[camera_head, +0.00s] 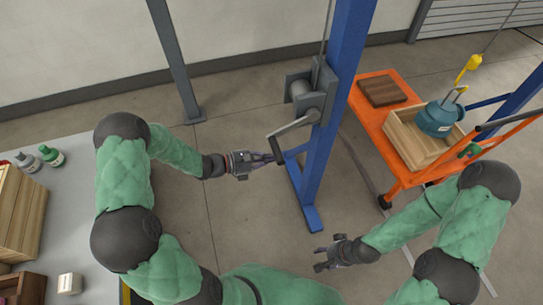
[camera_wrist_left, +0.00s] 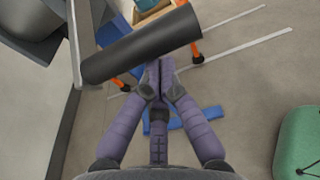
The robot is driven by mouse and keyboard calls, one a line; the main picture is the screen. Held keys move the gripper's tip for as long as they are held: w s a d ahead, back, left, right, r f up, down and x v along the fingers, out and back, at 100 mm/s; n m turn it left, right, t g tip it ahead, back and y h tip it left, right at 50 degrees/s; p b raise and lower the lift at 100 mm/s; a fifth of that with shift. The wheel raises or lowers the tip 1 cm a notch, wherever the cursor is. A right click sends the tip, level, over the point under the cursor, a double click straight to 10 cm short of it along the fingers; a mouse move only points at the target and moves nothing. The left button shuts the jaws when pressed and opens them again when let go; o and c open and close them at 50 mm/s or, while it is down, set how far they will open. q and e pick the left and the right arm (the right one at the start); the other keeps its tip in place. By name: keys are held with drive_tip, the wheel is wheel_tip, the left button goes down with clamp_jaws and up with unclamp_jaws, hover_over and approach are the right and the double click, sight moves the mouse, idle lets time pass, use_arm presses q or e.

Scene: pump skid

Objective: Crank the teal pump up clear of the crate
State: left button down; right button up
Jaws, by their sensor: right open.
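The teal pump (camera_head: 436,118) sits in the open wooden crate (camera_head: 395,128) on the orange cart, with a yellow hook (camera_head: 470,66) above it. A grey winch (camera_head: 305,92) on the blue post has a crank arm (camera_head: 293,126) ending in a dark handle (camera_head: 275,148). The handle crosses the left wrist view (camera_wrist_left: 140,46). My left gripper (camera_head: 272,158) is at the handle, its fingers drawn together (camera_wrist_left: 158,75) and appearing shut on it; the handle partly hides the fingertips. My right gripper (camera_head: 322,258) is open and empty, low in front of the post.
The blue post (camera_head: 335,100) stands between my left arm and the orange cart (camera_head: 372,98). A brown wooden board (camera_head: 382,90) lies on the cart. At left, a grey table (camera_head: 75,230) bears bottles (camera_head: 50,155), wooden boxes (camera_head: 22,215) and a white block (camera_head: 70,283). Open floor lies between.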

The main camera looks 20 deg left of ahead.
use_arm(q)
wheel_tip(320, 180, up, 10)
drive_tip(key=a+g+y+p, duration=0.2)
drive_tip(key=y+p, duration=0.1)
drive_tip(key=p, duration=0.9)
drive_tip(key=shift+s+f+g+y+p, duration=0.2)
drive_tip(key=shift+s+g+y+p, duration=0.15)
drive_tip(key=shift+s, duration=0.1)
drive_tip(key=shift+d, duration=0.1)
wheel_tip(320, 180, down, 5)
drive_tip(key=a+b, duration=0.1)
drive_tip(key=b, duration=0.3)
drive_tip(key=d+r+p+v, duration=0.1)
drive_tip(key=p+v, duration=0.1)
drive_tip(key=v, duration=0.9)
